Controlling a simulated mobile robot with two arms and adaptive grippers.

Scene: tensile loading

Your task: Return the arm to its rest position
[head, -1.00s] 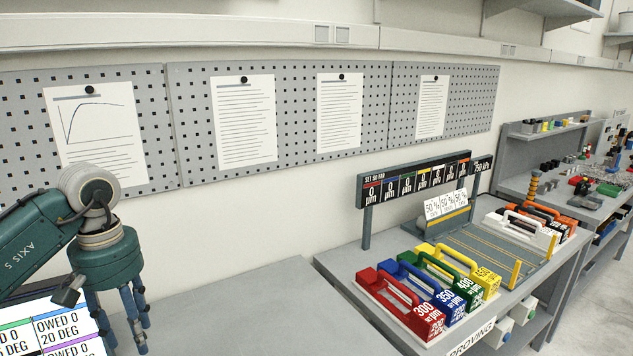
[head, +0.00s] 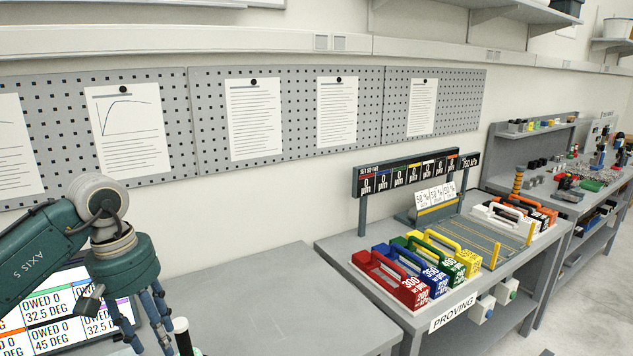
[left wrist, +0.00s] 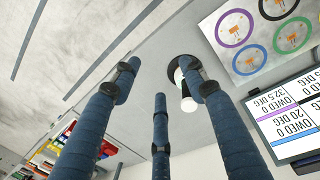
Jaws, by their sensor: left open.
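My left arm comes in from the left in the head view, its teal wrist above a grey bench. My left gripper (head: 150,335) points down with its blue fingers spread and nothing between them. In the left wrist view the fingers of the left gripper (left wrist: 160,100) are also apart and empty. A white-topped post on a dark round base (left wrist: 186,85) stands beyond the fingers there; the white post (head: 182,335) is just right of the fingers in the head view. My right gripper is not in view.
A screen with "OWED 0" tiles (head: 50,310) stands behind my left arm. The grey bench top (head: 270,300) to its right is clear. Farther right, a PROVING bench holds red (head: 393,280), blue, green and yellow handled blocks, with a display board (head: 415,172) behind.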

